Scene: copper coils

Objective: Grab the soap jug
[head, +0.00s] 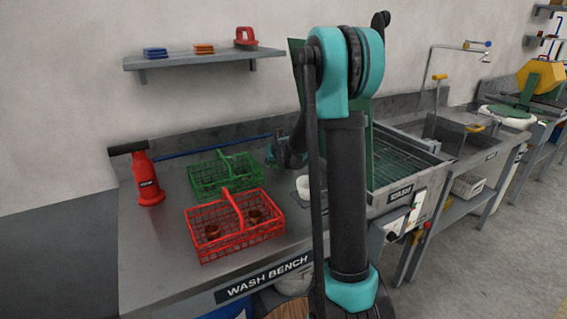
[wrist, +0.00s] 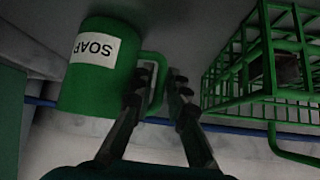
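The soap jug (wrist: 88,78) is green with a white SOAP label and shows upside down at the left of the wrist view. Its handle (wrist: 159,88) sticks out to the right, toward my gripper (wrist: 162,80). My gripper is open, with the handle's outer bar between its two dark fingertips in this view. I cannot tell whether either finger touches the handle. In the head view my arm hides the jug, and my gripper shows only partly behind it.
A green wire basket (wrist: 262,72) stands close to the gripper's right in the wrist view; it also shows in the head view (head: 208,182). A red basket (head: 222,246) with copper coils and a red tool (head: 147,183) are on the wash bench (head: 160,262). A shelf (head: 200,58) hangs above.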

